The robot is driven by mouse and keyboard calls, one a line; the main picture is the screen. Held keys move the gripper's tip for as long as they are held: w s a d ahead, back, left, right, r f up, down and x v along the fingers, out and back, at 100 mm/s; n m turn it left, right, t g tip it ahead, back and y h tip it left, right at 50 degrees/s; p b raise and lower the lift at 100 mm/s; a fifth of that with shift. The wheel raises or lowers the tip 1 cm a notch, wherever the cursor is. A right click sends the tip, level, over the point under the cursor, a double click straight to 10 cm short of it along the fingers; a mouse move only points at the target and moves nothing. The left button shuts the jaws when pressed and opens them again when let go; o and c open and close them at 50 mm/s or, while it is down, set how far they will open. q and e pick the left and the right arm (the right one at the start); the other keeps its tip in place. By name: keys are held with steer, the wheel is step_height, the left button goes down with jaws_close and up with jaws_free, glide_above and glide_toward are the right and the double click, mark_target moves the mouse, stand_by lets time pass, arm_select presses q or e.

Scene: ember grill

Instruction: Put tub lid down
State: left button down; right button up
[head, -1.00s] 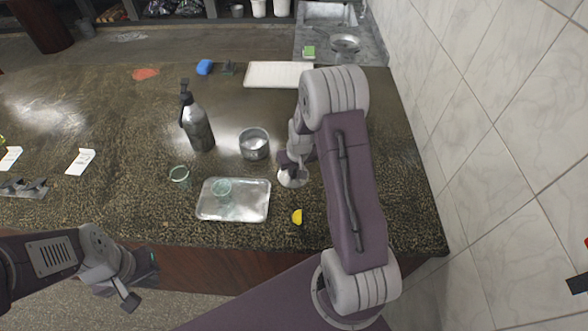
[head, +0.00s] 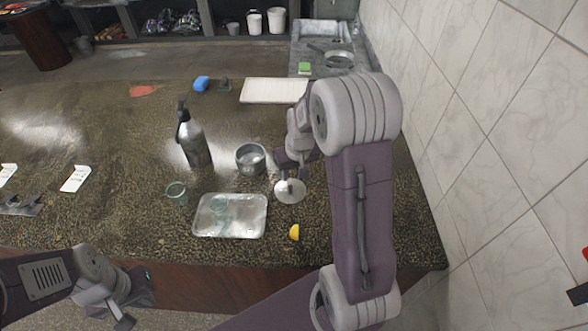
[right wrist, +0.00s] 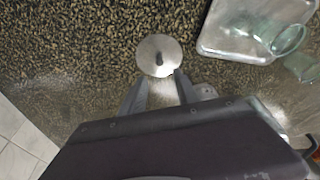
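The tub lid (head: 290,191) is a round silvery disc lying flat on the speckled counter, right of the tray. In the right wrist view the lid (right wrist: 148,62) shows a small dark knob at its middle. My right gripper (head: 289,179) is close above the lid. Its fingers (right wrist: 159,92) are spread with nothing between them, and the lid lies beyond their tips. A round metal pot (head: 250,160), perhaps the tub, stands behind and left of the lid. My left gripper (head: 135,302) hangs in front of the counter's front edge; its finger gap is unclear.
A metal tray (head: 205,229) with a clear glass (head: 221,207) lying on it sits left of the lid. Another glass (head: 176,194), a dark bottle (head: 195,146) and a yellow lemon piece (head: 294,232) stand nearby. A white board (head: 273,91) lies behind; a tiled wall (head: 470,120) bounds the right.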

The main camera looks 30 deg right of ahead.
steer(key=s+a+g, duration=0.1)
steer(key=s+a, duration=0.4)
steer(key=s, duration=0.2)
steer(key=s+a+f+n+g, duration=0.1)
steer(key=s+a, duration=0.4)
steer(key=s, duration=0.3)
steer(key=shift+s+a+n+y, duration=0.15)
steer(key=shift+a+n+y, duration=0.15)
steer(key=shift+y, duration=0.1)
